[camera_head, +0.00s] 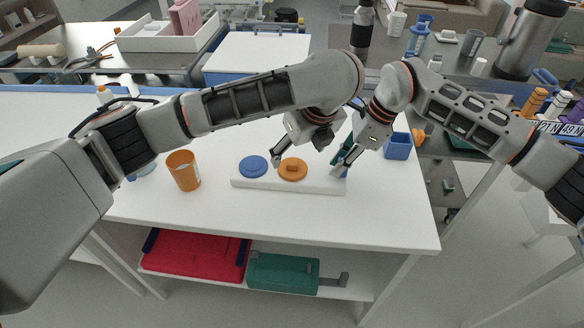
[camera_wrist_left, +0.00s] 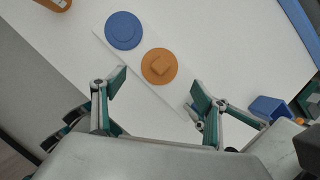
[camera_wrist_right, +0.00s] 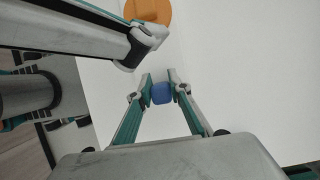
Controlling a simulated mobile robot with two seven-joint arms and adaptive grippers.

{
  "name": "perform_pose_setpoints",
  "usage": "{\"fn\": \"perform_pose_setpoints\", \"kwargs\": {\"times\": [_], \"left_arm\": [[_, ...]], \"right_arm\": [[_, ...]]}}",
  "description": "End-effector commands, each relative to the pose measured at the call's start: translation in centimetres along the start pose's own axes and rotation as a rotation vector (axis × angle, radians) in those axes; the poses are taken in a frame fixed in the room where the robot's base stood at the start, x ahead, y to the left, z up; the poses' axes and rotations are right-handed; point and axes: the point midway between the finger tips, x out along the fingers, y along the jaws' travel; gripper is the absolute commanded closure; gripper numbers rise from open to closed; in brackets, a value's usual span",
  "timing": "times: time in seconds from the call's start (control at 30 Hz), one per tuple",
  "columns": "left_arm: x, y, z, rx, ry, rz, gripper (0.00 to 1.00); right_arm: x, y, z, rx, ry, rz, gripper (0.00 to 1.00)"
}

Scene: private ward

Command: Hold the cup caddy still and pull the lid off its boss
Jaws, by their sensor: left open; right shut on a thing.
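The cup caddy (camera_head: 240,183) is a long white slab lying on the white table. A flat blue disc (camera_head: 253,167) is at its left. The orange round lid (camera_head: 292,172) with a square knob is beside it, and also shows in the left wrist view (camera_wrist_left: 159,68). My left gripper (camera_wrist_left: 158,93) is open and empty, above the caddy near the lid, its fingers spread either side of the lid in its wrist view. My right gripper (camera_wrist_right: 161,90) is shut on a small blue block (camera_wrist_right: 161,95) at the caddy's right end. The boss is hidden under the lid.
An orange cup (camera_head: 183,171) stands left of the caddy. A blue container (camera_head: 398,147) stands to the right. The table front is clear. A red tray (camera_head: 195,258) and a green box (camera_head: 283,273) sit on the shelf below.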

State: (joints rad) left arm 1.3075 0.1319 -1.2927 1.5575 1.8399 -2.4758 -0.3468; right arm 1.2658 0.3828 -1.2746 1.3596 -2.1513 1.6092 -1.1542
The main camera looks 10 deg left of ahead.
Motion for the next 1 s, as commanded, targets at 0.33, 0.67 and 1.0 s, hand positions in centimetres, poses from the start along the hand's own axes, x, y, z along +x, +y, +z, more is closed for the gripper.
{"fn": "perform_pose_setpoints", "kwargs": {"times": [0.33,0.67,1.0], "left_arm": [[4.7,0.1,-0.1,-0.002,0.003,0.002,0.27],[6.6,0.0,0.0,-0.002,0.001,0.0,0.27],[6.7,0.0,0.0,-0.002,0.0,0.0,0.43]], "right_arm": [[0.3,0.1,-0.3,0.003,0.005,0.003,1.0],[0.3,0.1,-0.3,0.003,0.005,0.003,1.0],[0.3,0.1,-0.3,0.003,0.005,0.003,1.0]]}}
